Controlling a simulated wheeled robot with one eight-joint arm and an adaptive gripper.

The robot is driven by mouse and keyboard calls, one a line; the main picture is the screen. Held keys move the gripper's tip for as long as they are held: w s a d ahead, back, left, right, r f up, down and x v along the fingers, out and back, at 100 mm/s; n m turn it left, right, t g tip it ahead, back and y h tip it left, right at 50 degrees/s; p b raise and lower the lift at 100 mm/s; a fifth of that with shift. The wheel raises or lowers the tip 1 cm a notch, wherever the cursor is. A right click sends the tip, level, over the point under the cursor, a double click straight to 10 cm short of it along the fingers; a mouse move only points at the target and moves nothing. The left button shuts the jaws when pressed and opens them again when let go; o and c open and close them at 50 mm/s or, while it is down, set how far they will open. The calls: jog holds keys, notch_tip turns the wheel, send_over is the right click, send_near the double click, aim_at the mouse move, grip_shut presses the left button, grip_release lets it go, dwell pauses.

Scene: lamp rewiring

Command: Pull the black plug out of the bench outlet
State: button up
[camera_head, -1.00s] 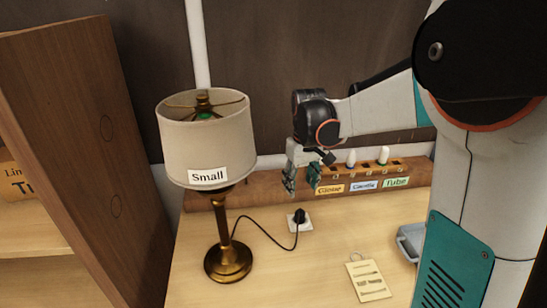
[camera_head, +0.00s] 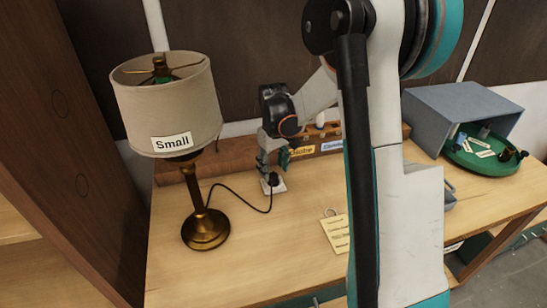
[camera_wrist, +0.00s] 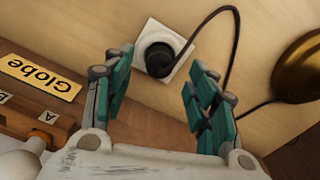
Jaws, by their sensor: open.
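The black plug (camera_head: 272,179) sits in the white bench outlet (camera_head: 279,187), with its black cord running to the brass lamp (camera_head: 205,228) labelled "Small". In the wrist view the plug (camera_wrist: 159,60) stands in the square white outlet plate (camera_wrist: 178,43), just beyond and between my fingertips. My gripper (camera_head: 272,163) is above the outlet in the head view. In the wrist view my gripper (camera_wrist: 162,85) has its teal fingers wide apart with nothing between them. Whether the fingertips reach down beside the plug I cannot tell.
A wooden rack with a "Globe" label (camera_wrist: 38,77) stands close beside my gripper. The lamp shade (camera_head: 168,105) rises at left. A paper tag (camera_head: 336,234) lies on the bench. A grey box (camera_head: 462,110) and green tray (camera_head: 490,160) are at right.

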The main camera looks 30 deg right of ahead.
aim_at(273, 175)
jog(key=shift+f+b, duration=0.45)
jog(key=shift+f, duration=1.8)
jog(key=c, duration=1.1)
jog(key=shift+r, duration=0.2)
jog(key=shift+r+p, duration=1.35)
jog(key=shift+r, duration=0.85)
jog(key=shift+f, duration=0.1)
